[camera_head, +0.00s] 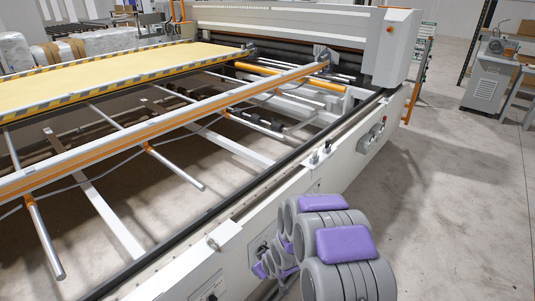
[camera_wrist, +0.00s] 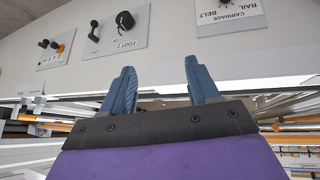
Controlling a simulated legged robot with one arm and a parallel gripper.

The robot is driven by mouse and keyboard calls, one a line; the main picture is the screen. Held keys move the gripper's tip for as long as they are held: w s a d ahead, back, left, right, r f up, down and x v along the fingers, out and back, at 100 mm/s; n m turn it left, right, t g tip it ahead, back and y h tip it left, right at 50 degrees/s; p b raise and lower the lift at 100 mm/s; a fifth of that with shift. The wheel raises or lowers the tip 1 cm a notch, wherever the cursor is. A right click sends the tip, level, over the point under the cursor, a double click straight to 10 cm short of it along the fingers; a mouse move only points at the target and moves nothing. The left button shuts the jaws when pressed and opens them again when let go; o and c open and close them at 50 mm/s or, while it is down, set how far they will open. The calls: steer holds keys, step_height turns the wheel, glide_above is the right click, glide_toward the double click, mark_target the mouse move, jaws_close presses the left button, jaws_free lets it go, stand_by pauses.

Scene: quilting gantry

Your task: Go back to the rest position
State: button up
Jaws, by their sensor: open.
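My gripper (camera_wrist: 160,68) shows in the wrist view with its two blue fingers apart and nothing between them. It faces the pale side of the quilting gantry, where labelled control plates are fixed. The fingers appear apart from the plates; the exact distance is hard to tell. In the head view my grey arm with purple pads is folded at the bottom, beside the gantry's long white side rail (camera_head: 285,190). The gripper's fingers are hidden there behind the arm.
A plate marked FOOT (camera_wrist: 135,40) carries black knobs. A plate marked CARRIAGE RAIL BELT (camera_wrist: 230,14) is to its right. A switch plate (camera_wrist: 58,49) is at the left. The gantry's yellow quilt bed (camera_head: 100,75) lies far left. Concrete floor (camera_head: 460,210) at right is clear.

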steer(key=s+d+r+m+g+h, duration=0.1)
steer(key=s+d+r+m+g, duration=0.1)
steer(key=s+d+r, duration=0.45)
steer(key=s+d+r+m+g+h, duration=0.15)
steer(key=s+d+r, duration=0.25)
steer(key=s+r, duration=0.5)
steer(key=s+d+r+m+g, duration=0.2)
steer(key=s+r, duration=0.5)
steer(key=s, duration=0.5)
steer(key=s+d+r+m+g, duration=0.2)
steer(key=s+r, duration=0.5)
steer(key=s, duration=0.6)
steer(key=shift+s+d+m, duration=0.15)
steer(key=shift+d+m, duration=0.2)
steer(key=shift+d, duration=0.2)
steer(key=shift+f+h, duration=0.1)
steer(key=shift+h, duration=0.15)
